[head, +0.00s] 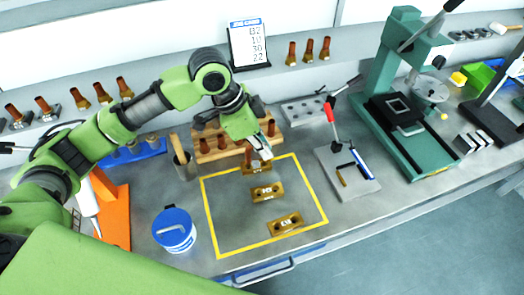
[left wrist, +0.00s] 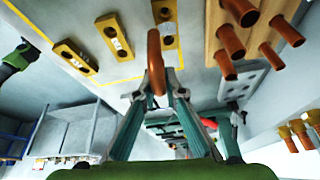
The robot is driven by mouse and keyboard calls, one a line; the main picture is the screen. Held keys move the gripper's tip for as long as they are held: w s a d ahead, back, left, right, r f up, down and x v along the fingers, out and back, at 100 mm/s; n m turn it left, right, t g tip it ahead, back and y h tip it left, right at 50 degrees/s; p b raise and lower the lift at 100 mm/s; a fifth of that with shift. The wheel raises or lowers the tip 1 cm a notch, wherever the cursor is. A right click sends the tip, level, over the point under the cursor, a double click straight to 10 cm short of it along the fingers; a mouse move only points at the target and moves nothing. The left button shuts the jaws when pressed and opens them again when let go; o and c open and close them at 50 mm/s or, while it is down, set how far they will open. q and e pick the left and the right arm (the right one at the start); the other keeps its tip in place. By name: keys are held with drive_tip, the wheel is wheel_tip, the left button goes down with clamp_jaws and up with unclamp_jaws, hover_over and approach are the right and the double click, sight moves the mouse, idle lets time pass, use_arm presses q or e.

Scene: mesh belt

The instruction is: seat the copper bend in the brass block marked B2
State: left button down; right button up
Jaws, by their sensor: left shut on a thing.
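My left gripper (head: 262,154) is shut on a copper bend (left wrist: 155,60), which stands up between its fingertips in the left wrist view. In the head view the bend (head: 248,156) shows beside the fingers, just above the far brass block (head: 258,169). That block also shows behind the bend in the left wrist view (left wrist: 166,38); I cannot tell whether they touch. The middle brass block (head: 267,192) and the near brass block (head: 285,223) stand empty, with visible holes. The block labels are too small to read surely. My right gripper is not in view.
A yellow outline (head: 209,215) surrounds the blocks. A wooden rack (head: 205,156) with copper pieces stands behind them.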

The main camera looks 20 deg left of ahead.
sight(268, 162)
use_arm(q)
drive_tip(key=shift+w+a+f, duration=0.3)
drive_tip(key=shift+w+f, duration=0.4)
drive_tip(key=shift+f, duration=0.25)
drive_tip(key=f, duration=0.1)
drive_tip(key=f+p, duration=0.1)
drive_tip(key=f, duration=0.1)
drive_tip(key=shift+w+a+f+p, duration=0.15)
drive_tip(key=shift+w+f+p, duration=0.05)
drive_tip(key=shift+f+p, duration=0.1)
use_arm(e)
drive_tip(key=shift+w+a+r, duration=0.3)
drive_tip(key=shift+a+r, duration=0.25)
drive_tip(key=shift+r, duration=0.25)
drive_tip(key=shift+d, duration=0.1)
use_arm(q)
drive_tip(key=c, duration=2.1)
unclamp_jaws()
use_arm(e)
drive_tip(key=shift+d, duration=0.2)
